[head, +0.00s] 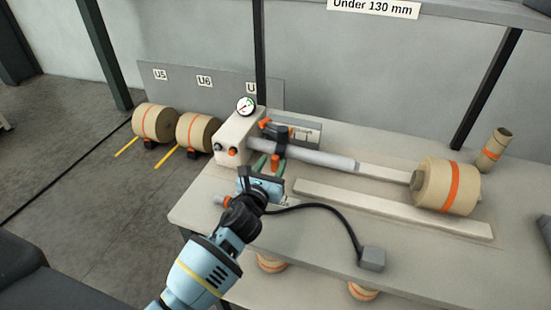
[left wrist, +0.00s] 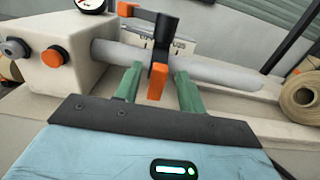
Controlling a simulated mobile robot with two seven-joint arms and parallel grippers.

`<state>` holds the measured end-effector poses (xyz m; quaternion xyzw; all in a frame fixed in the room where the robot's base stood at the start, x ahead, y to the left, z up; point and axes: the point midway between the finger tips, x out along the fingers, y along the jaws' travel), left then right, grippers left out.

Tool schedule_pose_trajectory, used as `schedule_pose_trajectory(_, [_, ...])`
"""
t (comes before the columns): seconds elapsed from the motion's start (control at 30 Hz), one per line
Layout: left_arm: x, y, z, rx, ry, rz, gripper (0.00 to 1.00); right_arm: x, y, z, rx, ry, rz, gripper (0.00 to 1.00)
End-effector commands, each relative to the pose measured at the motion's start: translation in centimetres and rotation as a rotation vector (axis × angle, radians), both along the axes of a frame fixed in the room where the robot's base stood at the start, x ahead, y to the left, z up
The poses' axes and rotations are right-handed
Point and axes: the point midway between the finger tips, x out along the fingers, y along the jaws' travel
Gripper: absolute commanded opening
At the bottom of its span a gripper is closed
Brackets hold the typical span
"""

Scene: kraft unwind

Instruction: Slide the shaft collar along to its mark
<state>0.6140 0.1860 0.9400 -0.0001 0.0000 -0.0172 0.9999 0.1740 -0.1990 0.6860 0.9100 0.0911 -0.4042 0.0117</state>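The shaft collar (head: 282,139) is a black ring with orange parts, around the grey shaft (head: 325,157) near the machine block. In the left wrist view the collar (left wrist: 163,38) has an orange lever (left wrist: 157,80) hanging toward me. My left gripper (head: 268,163) is in front of the shaft, its green fingers open. In the left wrist view the fingers (left wrist: 155,82) stand on either side of the lever, with gaps to it. My right gripper is out of view.
The pale block (head: 236,137) with gauge (head: 246,105) and knobs stands at the shaft's left end. A kraft roll (head: 448,186) lies at the right. A cable runs to a grey box (head: 372,258) at the table front. A long rail (head: 390,208) lies before the shaft.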

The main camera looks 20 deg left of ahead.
Motion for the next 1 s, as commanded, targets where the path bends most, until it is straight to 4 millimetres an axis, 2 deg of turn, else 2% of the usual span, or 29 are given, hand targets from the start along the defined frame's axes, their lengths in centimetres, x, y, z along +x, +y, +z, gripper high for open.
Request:
schedule_pose_trajectory(0.1, [1.6,0.0,-0.1,-0.001,0.002,0.001,0.4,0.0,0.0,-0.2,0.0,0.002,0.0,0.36])
schedule_pose_trajectory(0.23, [2.6,-0.1,-0.1,-0.001,0.002,0.0,0.4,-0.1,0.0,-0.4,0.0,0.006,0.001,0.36])
schedule_pose_trajectory(0.6, [3.0,-0.1,0.0,0.0,0.001,0.0,0.39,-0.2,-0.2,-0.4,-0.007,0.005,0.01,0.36])
schedule_pose_trajectory(0.9, [3.0,-0.1,0.0,0.0,0.001,0.0,0.0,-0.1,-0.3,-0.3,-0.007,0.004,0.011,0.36])
schedule_pose_trajectory(1.0, [3.0,-0.1,0.0,0.0,0.001,0.0,0.0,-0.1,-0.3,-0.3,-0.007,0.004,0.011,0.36])
